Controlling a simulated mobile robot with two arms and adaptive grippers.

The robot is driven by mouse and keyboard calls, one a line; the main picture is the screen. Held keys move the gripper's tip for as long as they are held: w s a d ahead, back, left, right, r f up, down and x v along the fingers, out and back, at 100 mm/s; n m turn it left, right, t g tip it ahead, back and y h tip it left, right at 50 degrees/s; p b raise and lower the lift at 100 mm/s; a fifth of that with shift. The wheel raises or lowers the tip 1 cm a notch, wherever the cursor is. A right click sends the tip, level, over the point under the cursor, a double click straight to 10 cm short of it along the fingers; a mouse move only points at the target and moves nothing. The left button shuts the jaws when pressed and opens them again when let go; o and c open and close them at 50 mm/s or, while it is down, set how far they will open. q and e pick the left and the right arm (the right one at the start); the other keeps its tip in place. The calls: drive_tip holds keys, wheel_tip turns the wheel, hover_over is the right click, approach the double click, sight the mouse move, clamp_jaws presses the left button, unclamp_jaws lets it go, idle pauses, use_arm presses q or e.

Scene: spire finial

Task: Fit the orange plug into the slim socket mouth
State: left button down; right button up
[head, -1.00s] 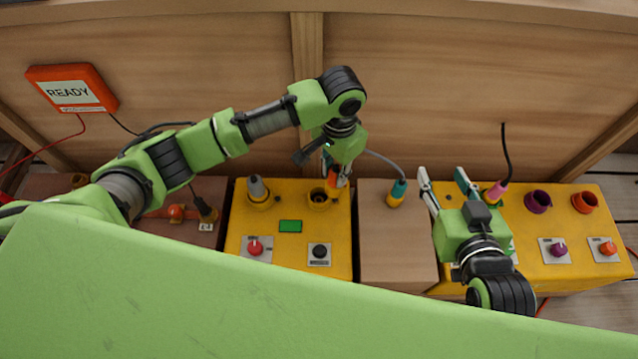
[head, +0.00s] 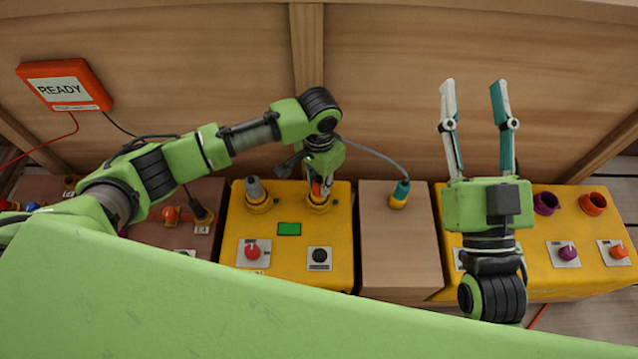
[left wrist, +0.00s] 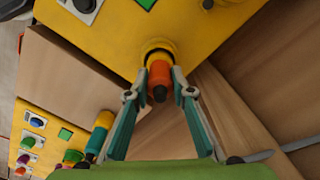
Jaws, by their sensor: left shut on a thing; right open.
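The orange plug (left wrist: 160,76) is between the fingers of my left gripper (left wrist: 158,82), which is shut on it. In the left wrist view its far end meets the yellow socket mouth (left wrist: 157,52); how deep it sits I cannot tell. In the head view my left gripper (head: 321,180) stands over the right-hand socket (head: 319,206) of the left yellow box, and only a bit of orange shows there. My right gripper (head: 472,86) is open and empty, fingers pointing to the back wall above the right yellow box.
A grey plug (head: 255,188) stands in the left socket of the same box. A teal and yellow plug (head: 400,195) with a grey cable is on the wooden block (head: 393,250). Purple (head: 546,203) and orange (head: 593,204) sockets are on the right box. A READY sign (head: 65,88) hangs left.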

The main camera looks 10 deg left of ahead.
use_arm(q)
drive_tip(key=shift+f, duration=0.1)
use_arm(e)
drive_tip(key=shift+s+r, duration=0.15)
drive_tip(key=shift+r, duration=0.15)
use_arm(q)
drive_tip(key=c, duration=1.8)
unclamp_jaws()
drive_tip(key=shift+f, duration=0.1)
drive_tip(key=shift+o, duration=0.2)
use_arm(e)
drive_tip(key=shift+f, duration=0.25)
